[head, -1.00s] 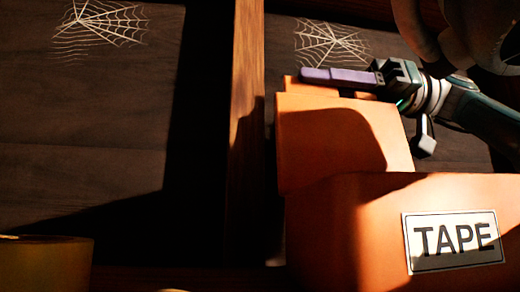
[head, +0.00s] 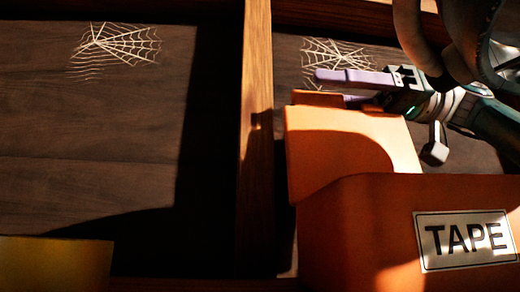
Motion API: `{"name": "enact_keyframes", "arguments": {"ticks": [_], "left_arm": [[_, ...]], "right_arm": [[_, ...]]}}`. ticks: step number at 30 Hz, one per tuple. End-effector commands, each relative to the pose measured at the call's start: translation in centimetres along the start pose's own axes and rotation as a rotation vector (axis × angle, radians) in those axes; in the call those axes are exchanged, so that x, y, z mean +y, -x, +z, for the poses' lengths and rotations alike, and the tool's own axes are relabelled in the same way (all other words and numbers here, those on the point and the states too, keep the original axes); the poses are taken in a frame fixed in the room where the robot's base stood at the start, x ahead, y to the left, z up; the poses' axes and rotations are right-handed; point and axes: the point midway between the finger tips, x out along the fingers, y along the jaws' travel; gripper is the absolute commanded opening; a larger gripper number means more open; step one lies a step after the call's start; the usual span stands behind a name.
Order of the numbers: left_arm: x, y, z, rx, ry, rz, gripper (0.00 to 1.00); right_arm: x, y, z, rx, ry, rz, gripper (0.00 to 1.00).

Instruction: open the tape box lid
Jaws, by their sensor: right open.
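The orange tape box (head: 370,225) stands at the lower right, with a white TAPE label (head: 465,240) on its front. Its orange lid (head: 350,145) stands raised at the back of the box, partly in shadow. My right gripper (head: 345,88) is at the upper right, behind the lid's top edge. Its purple fingers point left and are apart, one above the other; the lower one is partly hidden by the lid. I cannot tell whether a finger touches the lid. My left gripper is not in view.
A wooden upright (head: 257,130) stands just left of the box. A yellow object (head: 55,262) is at the lower left. Cobwebs (head: 118,45) hang on the dark wooden back panel. The left compartment is otherwise clear.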

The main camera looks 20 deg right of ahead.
Motion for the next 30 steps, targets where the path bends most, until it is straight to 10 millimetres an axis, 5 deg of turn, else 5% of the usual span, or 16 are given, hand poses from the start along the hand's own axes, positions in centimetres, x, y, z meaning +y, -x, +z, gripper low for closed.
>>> {"name": "enact_keyframes", "arguments": {"ticks": [16, 30], "left_arm": [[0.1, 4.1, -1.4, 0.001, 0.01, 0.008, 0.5], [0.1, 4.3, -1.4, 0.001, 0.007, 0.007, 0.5]], "right_arm": [[0.1, 8.8, -0.5, 0.002, -0.004, 0.004, 0.42], [0.0, 9.9, 0.0, 0.0, 0.0, 0.0, 0.42]]}}
